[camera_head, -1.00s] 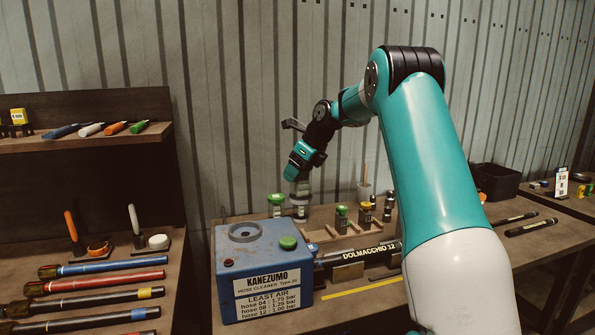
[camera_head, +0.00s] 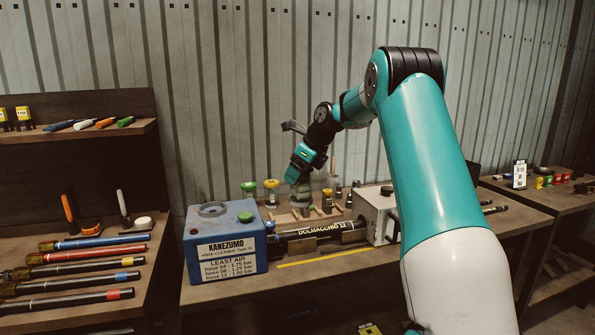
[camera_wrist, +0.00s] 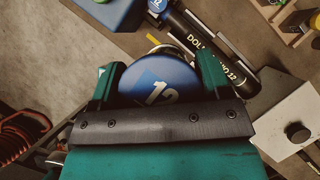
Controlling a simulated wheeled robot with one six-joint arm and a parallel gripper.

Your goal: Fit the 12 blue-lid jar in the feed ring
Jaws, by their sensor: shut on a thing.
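The jar (camera_wrist: 150,88) has a blue lid marked 12 and sits between my gripper's fingers in the wrist view. My gripper (camera_wrist: 158,78) is shut on it, with a finger at each side of the lid. In the head view my gripper (camera_head: 300,172) points down and holds the jar above the bench, behind and right of the blue Kanezumo hose cleaner (camera_head: 225,245). A grey ring (camera_head: 212,210) lies on top of that cleaner, apart from the jar; I take it as the feed ring. The ring is not clear in the wrist view.
A green-lid jar (camera_head: 248,188) and a yellow-lid jar (camera_head: 271,186) stand behind the cleaner. A black Dolmacchio 12 hose (camera_head: 310,236) runs right from it to a grey machine (camera_head: 372,212). A tool shelf (camera_head: 90,140) stands at left. The bench front is mostly clear.

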